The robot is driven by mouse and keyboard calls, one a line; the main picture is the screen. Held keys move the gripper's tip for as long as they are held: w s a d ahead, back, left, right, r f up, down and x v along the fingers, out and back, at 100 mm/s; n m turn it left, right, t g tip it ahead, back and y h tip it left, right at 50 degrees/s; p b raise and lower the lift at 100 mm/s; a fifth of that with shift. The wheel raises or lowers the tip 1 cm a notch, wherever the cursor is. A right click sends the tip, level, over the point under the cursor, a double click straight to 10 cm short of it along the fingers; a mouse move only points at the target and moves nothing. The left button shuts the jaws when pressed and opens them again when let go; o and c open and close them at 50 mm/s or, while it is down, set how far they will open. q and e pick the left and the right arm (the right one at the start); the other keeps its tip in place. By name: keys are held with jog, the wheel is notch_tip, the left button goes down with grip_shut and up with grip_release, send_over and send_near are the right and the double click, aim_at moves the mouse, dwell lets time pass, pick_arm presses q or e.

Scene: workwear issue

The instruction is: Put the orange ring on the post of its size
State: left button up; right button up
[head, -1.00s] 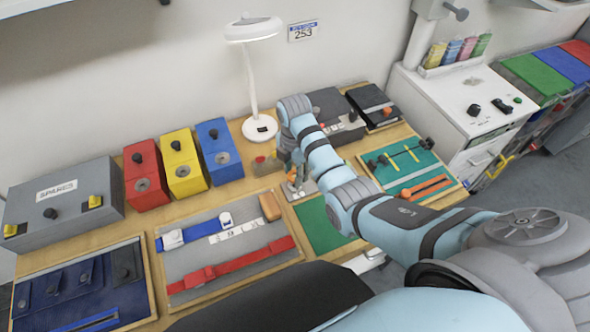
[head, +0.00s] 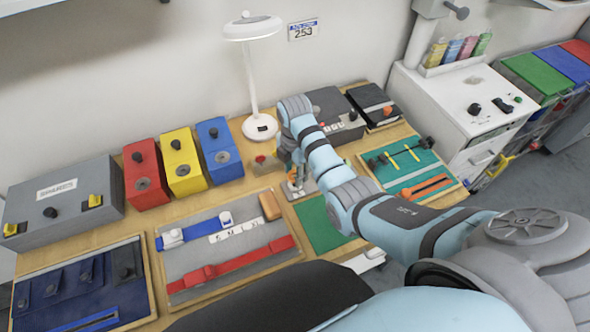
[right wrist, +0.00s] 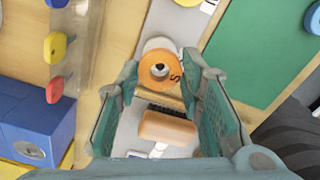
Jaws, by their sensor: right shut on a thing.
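The orange ring (right wrist: 153,66), marked with a dark S, sits between the fingertips of my right gripper (right wrist: 160,82) in the right wrist view. The fingers are shut on it. A pale round shape (right wrist: 158,44) shows just beyond the ring; I cannot tell whether it is a post or whether the ring is around it. In the head view my right gripper (head: 298,178) is low over a small grey board (head: 292,192), and the forearm partly hides that area. The ring cannot be made out there. My left gripper is out of view.
An orange-tan block (right wrist: 167,128) shows below the ring in the wrist view. Red (head: 146,180), yellow (head: 183,165) and blue (head: 219,150) boxes stand left of the gripper. A white lamp (head: 258,127) stands behind. A green mat (head: 318,226) lies in front.

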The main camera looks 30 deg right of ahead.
jog(key=shift+f, duration=0.5)
dwell(0.3)
jog(key=o, duration=1.2)
jog(key=shift+c, duration=0.2)
jog(key=shift+r, duration=0.1)
notch_tip(320, 180, up, 2)
jog(key=shift+r, duration=2.45)
jog(key=shift+d+f, duration=0.1)
